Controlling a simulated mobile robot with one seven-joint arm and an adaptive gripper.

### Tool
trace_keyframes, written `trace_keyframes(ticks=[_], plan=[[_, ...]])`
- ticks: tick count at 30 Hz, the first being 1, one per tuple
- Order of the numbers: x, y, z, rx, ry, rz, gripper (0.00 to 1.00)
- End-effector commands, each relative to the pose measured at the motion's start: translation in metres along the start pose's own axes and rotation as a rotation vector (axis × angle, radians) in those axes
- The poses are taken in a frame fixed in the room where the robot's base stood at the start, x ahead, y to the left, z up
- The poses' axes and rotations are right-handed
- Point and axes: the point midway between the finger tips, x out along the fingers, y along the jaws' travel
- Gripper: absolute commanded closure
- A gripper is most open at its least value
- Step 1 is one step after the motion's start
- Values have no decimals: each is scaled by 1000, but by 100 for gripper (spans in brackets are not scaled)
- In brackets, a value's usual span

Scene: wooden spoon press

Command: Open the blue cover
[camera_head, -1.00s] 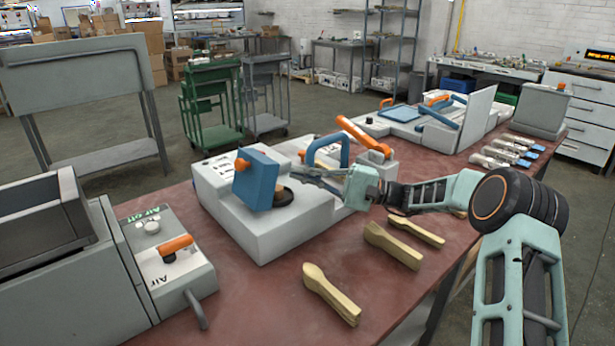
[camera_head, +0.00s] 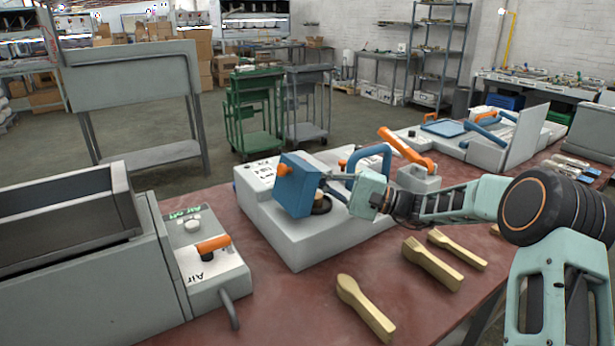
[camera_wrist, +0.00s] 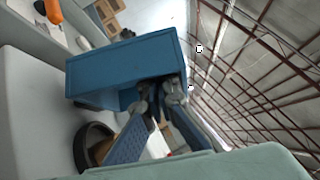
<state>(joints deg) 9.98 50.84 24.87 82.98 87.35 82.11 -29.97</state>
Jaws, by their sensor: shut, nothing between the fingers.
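The blue cover (camera_head: 297,185) stands raised and tilted on the light grey press (camera_head: 300,245), with an orange knob on its upper left. A dark round seat (camera_head: 321,206) on the press shows partly behind and below it. In the wrist view the cover (camera_wrist: 125,62) is a hollow blue box, and the dark ring (camera_wrist: 93,147) lies below it. My gripper (camera_head: 328,178) is at the cover's right, inner side. In the wrist view its fingertips (camera_wrist: 160,96) are at the cover's open underside, shut and holding nothing; whether they touch it is unclear.
A blue handle (camera_head: 372,160) and an orange lever (camera_head: 405,150) stand behind my gripper. A grey box with an air switch (camera_head: 213,243) stands at the left.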

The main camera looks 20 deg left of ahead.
Motion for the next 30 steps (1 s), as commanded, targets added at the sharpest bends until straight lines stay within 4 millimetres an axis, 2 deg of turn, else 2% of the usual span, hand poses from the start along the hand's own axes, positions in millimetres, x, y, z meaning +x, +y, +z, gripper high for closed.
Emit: trace_keyframes(ticks=[5,18,30], plan=[[5,-1,6,-56,-1,53,100],[29,9,30,-319,0,319,100],[31,9,31,-338,0,339,100]])
